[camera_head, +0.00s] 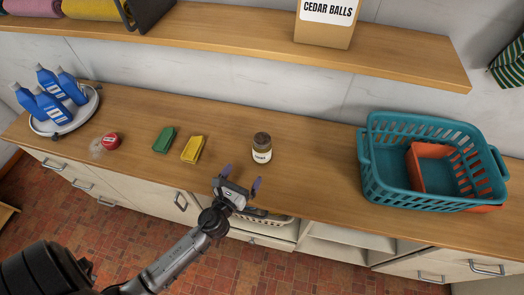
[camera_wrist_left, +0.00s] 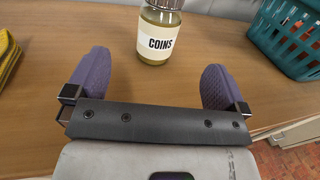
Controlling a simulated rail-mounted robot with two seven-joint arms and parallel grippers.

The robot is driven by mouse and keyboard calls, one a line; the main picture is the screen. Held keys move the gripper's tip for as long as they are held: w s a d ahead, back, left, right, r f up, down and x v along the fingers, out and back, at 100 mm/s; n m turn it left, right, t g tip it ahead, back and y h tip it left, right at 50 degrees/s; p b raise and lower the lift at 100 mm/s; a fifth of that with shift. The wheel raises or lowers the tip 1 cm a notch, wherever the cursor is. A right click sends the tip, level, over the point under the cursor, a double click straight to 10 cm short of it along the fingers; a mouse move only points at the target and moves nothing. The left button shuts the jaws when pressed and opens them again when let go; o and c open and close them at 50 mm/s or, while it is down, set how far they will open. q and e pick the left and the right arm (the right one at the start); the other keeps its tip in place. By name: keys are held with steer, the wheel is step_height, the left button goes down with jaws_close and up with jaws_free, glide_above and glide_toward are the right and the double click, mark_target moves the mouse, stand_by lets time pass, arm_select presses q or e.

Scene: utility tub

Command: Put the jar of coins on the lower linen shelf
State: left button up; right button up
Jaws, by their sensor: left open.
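The jar of coins (camera_head: 262,148) stands upright on the wooden counter, with a brown lid and a pale label. In the left wrist view the jar (camera_wrist_left: 158,40) is ahead of the fingers, its label reading COINS. My left gripper (camera_head: 238,184) is open and empty at the counter's front edge, just short of the jar. Its two purple fingertips (camera_wrist_left: 155,82) are spread wide, apart from the jar. The wooden shelf (camera_head: 300,48) above the counter holds rolled cloths (camera_head: 95,9) at its left. My right gripper is not in view.
A yellow sponge (camera_head: 193,150) and a green sponge (camera_head: 164,140) lie left of the jar. A red-lidded container (camera_head: 111,141) and a tray of blue bottles (camera_head: 62,125) are farther left. A teal basket (camera_head: 375,190) stands right. A cedar balls box (camera_head: 322,35) occupies the shelf.

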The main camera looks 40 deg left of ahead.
mark_target(262, 144)
arm_select(q)
steer(key=x, duration=1.3)
steer(key=shift+w, duration=0.25)
steer(key=shift+c, duration=0.4)
steer(key=c, duration=1.2)
steer(key=shift+r, duration=0.2)
steer(key=shift+c, duration=1.2)
